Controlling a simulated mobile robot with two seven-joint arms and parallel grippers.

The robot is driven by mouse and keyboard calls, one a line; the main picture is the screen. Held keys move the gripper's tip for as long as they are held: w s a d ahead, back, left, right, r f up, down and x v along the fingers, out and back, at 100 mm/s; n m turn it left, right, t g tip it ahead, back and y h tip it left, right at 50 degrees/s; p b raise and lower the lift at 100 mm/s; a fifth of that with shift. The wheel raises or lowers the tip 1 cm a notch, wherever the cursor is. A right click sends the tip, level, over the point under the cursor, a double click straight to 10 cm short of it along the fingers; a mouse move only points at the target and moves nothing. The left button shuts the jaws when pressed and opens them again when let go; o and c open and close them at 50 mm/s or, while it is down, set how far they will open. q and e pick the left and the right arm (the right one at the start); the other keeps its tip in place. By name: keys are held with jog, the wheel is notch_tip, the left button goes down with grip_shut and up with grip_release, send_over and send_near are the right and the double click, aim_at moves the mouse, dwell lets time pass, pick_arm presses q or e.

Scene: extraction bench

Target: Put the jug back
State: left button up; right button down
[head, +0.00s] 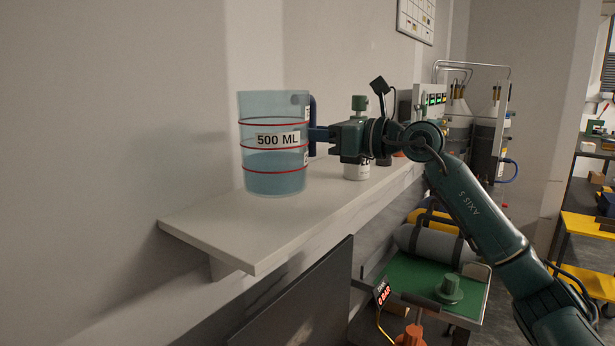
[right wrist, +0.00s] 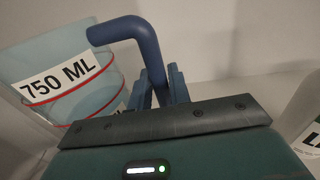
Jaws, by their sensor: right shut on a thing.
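The jug (head: 273,178) is a clear bluish beaker with red bands, a "500 ML" label and a dark blue handle. In the head view it is upright at the left part of the pale wall shelf (head: 215,229), on or just over it; I cannot tell if its base touches. My right gripper (head: 318,134) is shut on the handle, to the right of the jug. In the right wrist view the jug (right wrist: 75,85) shows a "750 ML" label, and the handle (right wrist: 148,60) rises between the gripper's fingers (right wrist: 160,88). My left gripper is in neither view.
A white bottle (head: 356,171) stands on the shelf behind my right gripper. A green-topped cart (head: 430,287) with a grey cylinder (head: 432,243) stands below at right. A dark panel (head: 300,305) is under the shelf. The shelf's front left is bare.

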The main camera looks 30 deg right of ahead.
pick_arm(q)
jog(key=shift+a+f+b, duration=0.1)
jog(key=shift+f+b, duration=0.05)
jog(key=shift+b, duration=0.15)
pick_arm(e)
jog(key=shift+f, duration=2.4)
jog(key=shift+f, duration=0.2)
jog(key=c, duration=1.3)
grip_release()
jog(key=b+v, duration=0.2)
jog(key=v, duration=0.1)
jog(key=b+v, duration=0.1)
jog(key=v, duration=0.1)
jog(key=shift+f, duration=0.3)
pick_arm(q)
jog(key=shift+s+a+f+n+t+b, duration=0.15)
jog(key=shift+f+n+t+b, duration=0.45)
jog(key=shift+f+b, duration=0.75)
pick_arm(e)
jog(key=v, duration=0.7)
jog(key=shift+r+b, duration=0.3)
jog(key=shift+r, duration=0.05)
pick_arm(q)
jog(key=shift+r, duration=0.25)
